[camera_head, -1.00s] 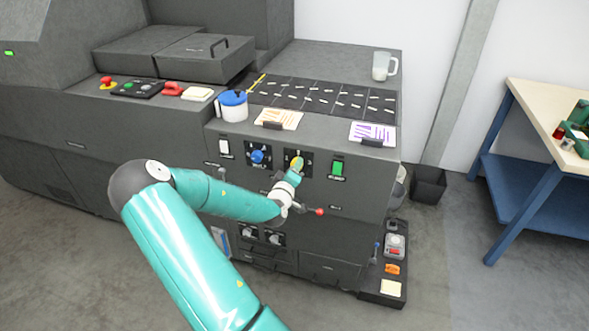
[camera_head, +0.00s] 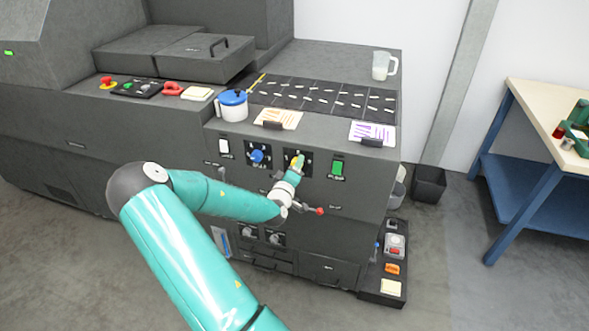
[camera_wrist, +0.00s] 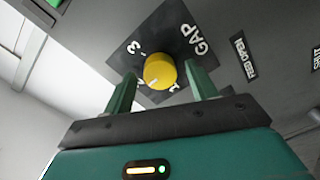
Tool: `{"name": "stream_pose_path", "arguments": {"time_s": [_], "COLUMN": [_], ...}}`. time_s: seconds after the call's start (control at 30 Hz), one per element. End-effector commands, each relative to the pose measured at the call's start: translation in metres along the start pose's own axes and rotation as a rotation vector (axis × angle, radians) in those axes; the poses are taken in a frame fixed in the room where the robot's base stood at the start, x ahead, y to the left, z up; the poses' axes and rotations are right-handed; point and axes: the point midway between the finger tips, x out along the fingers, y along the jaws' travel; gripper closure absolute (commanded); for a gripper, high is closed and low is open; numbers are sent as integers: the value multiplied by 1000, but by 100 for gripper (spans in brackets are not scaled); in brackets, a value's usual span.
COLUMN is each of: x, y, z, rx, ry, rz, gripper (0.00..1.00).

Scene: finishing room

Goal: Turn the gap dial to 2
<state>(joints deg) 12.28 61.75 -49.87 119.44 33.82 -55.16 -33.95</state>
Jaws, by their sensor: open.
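The gap dial (camera_wrist: 159,71) is a round yellow knob on a dark plate (camera_wrist: 178,32) lettered GAP, in the wrist view. A "3" shows at the plate's upper left; the marks at its lower side are partly hidden by the knob and my fingers. A short pale line on the knob's face points to the lower left of the picture. My gripper (camera_wrist: 160,74) is open, with one green finger on each side of the knob. I cannot tell whether either finger touches it. In the head view the dial (camera_head: 296,158) is largely covered by my gripper (camera_head: 296,165).
A red-tipped lever (camera_head: 319,211) juts out below, close to my wrist. A "FEED OPEN" label (camera_wrist: 243,58) is beside the gap plate.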

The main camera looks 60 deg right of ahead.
Motion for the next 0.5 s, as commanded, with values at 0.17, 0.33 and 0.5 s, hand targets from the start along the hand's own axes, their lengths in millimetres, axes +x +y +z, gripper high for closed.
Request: {"name": "stream_pose_path", "arguments": {"time_s": [0.17, 0.33, 0.5], "x": [-12, -44, -83], "y": [0, -1, -1], "z": [-1, -1, -1], "rx": [0, 0, -1], "ry": [1, 2, 2], "rz": [-1, -3, -3], "gripper": [42, 42, 42]}}
